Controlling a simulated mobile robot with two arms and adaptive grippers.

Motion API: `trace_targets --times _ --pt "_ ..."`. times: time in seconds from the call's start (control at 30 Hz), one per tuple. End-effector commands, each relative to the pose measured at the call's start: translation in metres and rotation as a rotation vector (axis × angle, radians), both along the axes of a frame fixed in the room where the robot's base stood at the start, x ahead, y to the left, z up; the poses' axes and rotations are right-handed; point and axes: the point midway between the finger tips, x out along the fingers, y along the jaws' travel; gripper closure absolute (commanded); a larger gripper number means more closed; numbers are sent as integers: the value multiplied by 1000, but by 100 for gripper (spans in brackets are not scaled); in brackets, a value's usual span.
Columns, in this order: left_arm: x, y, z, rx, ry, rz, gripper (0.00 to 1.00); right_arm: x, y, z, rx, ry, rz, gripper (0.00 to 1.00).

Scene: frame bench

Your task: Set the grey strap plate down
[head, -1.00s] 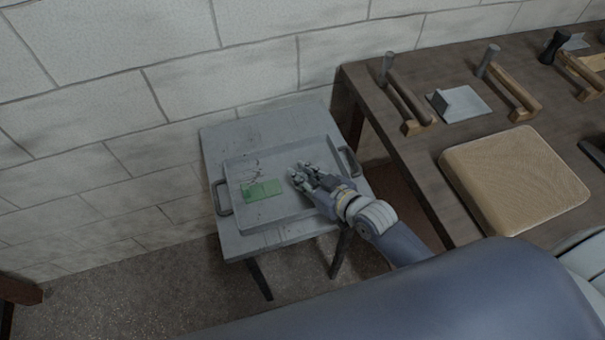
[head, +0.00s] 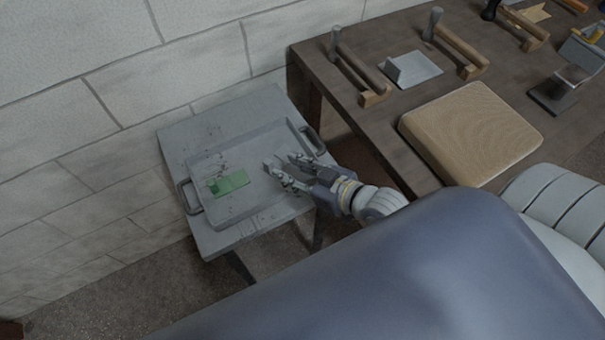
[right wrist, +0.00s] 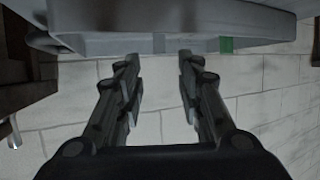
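My right gripper (head: 280,169) is over the right part of a grey tray (head: 248,211). Its fingers are apart. In the right wrist view the gripper (right wrist: 158,88) has an empty gap between its fingers, with the tray (right wrist: 100,42) beyond the tips. A small grey strip (right wrist: 158,42) shows against the tray there, ahead of the gap and apart from the fingers; I cannot tell if it is the strap plate. A grey plate with an upright flange (head: 425,70) lies on the bench. My left gripper is not in view.
A green plate (head: 234,182) lies in the tray, left of my gripper. The tray stands on a small grey table (head: 175,145) by the wall. The wooden bench (head: 375,130) at right carries a tan pad (head: 470,130) and wooden-handled clamps (head: 460,50).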

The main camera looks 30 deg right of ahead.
Motion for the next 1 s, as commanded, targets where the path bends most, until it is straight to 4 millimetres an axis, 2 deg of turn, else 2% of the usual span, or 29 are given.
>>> trace_targets --times 0.1,0.3,1.0 --pt "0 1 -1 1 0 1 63 -14 -6 5 -1 3 0 66" --pt "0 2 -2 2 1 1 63 -25 -11 11 1 0 0 66" --pt "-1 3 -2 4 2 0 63 -27 -12 13 1 0 0 66"
